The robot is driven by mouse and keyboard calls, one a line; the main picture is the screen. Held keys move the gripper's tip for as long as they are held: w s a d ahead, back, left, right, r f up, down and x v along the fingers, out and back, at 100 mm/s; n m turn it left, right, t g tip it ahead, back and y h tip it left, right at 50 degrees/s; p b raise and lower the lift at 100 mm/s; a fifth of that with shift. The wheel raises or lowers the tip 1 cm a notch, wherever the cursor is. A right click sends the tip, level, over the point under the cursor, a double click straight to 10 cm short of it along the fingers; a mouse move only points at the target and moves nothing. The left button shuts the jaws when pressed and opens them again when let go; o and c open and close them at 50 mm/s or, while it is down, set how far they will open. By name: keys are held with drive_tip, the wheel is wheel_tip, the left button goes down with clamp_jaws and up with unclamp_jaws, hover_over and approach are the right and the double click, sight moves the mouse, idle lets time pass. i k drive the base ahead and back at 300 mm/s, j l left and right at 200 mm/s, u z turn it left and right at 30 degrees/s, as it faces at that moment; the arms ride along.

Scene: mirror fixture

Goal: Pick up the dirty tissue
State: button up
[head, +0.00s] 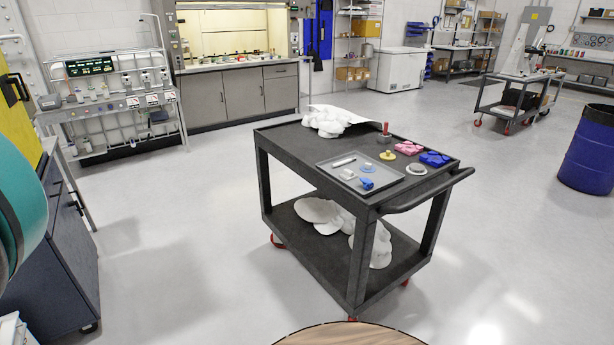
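I cannot tell for sure which thing is the dirty tissue. A small white crumpled piece (347,174) lies in the grey tray (388,184) on top of the black cart (290,143), near a blue item (366,183). A larger white crumpled heap (330,122) lies at the cart top's far left corner. More white crumpled pieces (318,212) lie on the lower shelf. A crumpled pink item (408,148) and a crumpled blue item (435,159) lie at the top's right side. My gripper is not in view.
A round wooden surface (345,335) shows at the bottom edge. A dark cabinet (50,250) stands at the left. A blue drum (588,150) stands at the right. The floor around the cart is mostly open. The cart's handle (430,192) sticks out at its right.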

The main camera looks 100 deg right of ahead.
sight(347, 175)
drive_tip(key=z, duration=3.75)
